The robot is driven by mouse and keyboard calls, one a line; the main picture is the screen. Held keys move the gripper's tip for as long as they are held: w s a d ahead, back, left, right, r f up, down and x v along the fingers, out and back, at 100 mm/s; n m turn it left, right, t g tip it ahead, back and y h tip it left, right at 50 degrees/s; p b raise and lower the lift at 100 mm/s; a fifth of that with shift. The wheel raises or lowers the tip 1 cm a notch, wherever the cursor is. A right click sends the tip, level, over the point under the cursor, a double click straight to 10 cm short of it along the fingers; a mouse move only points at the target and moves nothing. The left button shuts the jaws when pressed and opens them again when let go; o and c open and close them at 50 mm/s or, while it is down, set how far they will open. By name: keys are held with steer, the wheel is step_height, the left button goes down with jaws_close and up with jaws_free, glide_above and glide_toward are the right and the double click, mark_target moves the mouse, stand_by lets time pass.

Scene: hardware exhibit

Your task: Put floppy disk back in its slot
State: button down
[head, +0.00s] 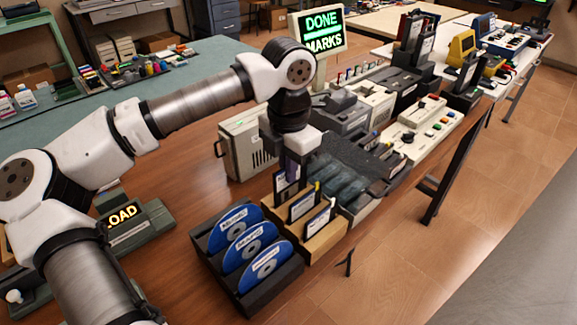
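A wooden holder (327,241) stands near the table's front edge. Two dark floppy disks with white labels, a middle one (302,204) and a front one (318,221), stand upright in it. A third dark floppy disk (287,184) is upright at the holder's back end, directly below my gripper (291,166). My gripper points down and its fingertips meet or overlap the top of this disk. The fingers are small and dark here, so I cannot tell whether they grip it. The disk's lower edge is hidden, so I cannot tell how deep it sits.
A black rack (284,281) with blue discs stands left of the holder. A beige case (238,149) is behind it. Grey and beige devices with buttons (412,126) crowd the table to the right. Bare wood lies between.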

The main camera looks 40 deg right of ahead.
steer(key=shift+f+b, duration=1.5)
steer(key=shift+f, duration=0.4)
steer(key=c, duration=1.6)
jaws_free()
steer(key=shift+r, duration=0.15)
steer(key=shift+r+p, duration=2.5)
steer(key=shift+r, duration=1.45)
steer(key=shift+f, duration=0.1)
